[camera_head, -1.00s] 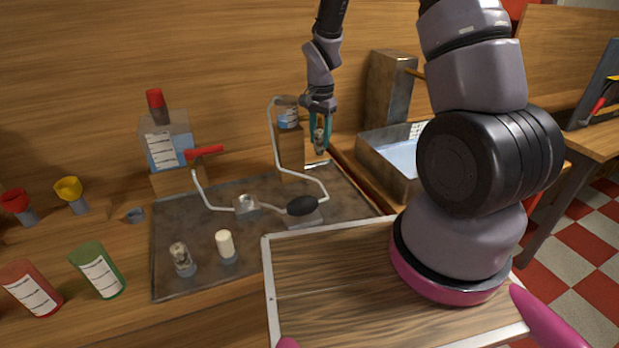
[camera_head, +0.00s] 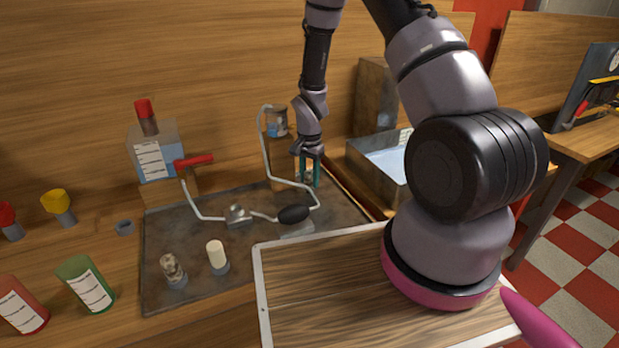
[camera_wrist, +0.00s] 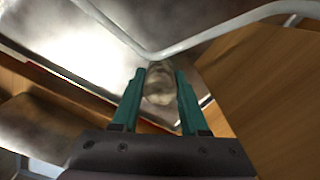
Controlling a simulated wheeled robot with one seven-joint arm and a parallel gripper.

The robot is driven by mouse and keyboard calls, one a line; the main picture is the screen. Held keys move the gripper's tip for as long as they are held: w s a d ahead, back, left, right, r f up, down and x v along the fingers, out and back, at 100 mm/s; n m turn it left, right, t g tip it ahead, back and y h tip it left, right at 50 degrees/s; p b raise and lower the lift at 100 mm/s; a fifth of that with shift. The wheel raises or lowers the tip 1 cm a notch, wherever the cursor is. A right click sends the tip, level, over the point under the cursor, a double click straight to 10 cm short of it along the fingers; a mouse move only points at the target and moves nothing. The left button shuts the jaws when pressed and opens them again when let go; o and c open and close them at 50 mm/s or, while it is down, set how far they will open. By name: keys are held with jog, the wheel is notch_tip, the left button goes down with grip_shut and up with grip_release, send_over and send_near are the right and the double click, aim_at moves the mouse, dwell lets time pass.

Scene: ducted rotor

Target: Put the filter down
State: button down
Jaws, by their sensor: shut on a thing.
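My gripper (camera_head: 309,182) has teal fingers and is over the back right part of the grey metal tray (camera_head: 165,235), beside the bent pale tube (camera_head: 268,150). In the wrist view my gripper (camera_wrist: 160,90) is shut on a small, murky brownish cylinder, the filter (camera_wrist: 159,84). The filter is held between the fingertips, with the tube close beyond it. In the head view the fingers mostly hide it. I cannot tell whether it touches the tray. A similar clear, speckled piece (camera_head: 173,270) and a white cylinder (camera_head: 216,256) stand at the tray's front left.
A bottle with blue liquid (camera_head: 155,155) and a red valve handle (camera_head: 194,161) stand behind the tray. A dark bulb (camera_head: 293,214) sits on the tube line. A water basin (camera_head: 365,170) is at the right. Green (camera_head: 85,283) and red containers stand front left.

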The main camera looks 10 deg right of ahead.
jog(key=shift+c, duration=2.2)
grip_release()
notch_tip(320, 180, up, 12)
notch_tip(320, 180, up, 11)
jog(key=n+t, duration=0.1)
jog(key=t, duration=0.1)
send_over(310, 173)
jog(key=s+d, duration=0.1)
jog(key=d, duration=0.1)
jog(key=s+d+r+n+t+y, duration=0.1)
jog(key=s+d+r+n+t, duration=0.1)
jog(key=s+r, duration=0.8)
jog(key=s+d+r+n+t+y, duration=0.1)
jog(key=s+r+n+t, duration=0.1)
jog(key=s+r, duration=0.9)
notch_tip(310, 173, up, 2)
jog(key=shift+d+r+n+t, duration=0.1)
jog(key=shift+d+n+t, duration=0.25)
jog(key=shift+t, duration=0.25)
jog(key=shift+w, duration=0.1)
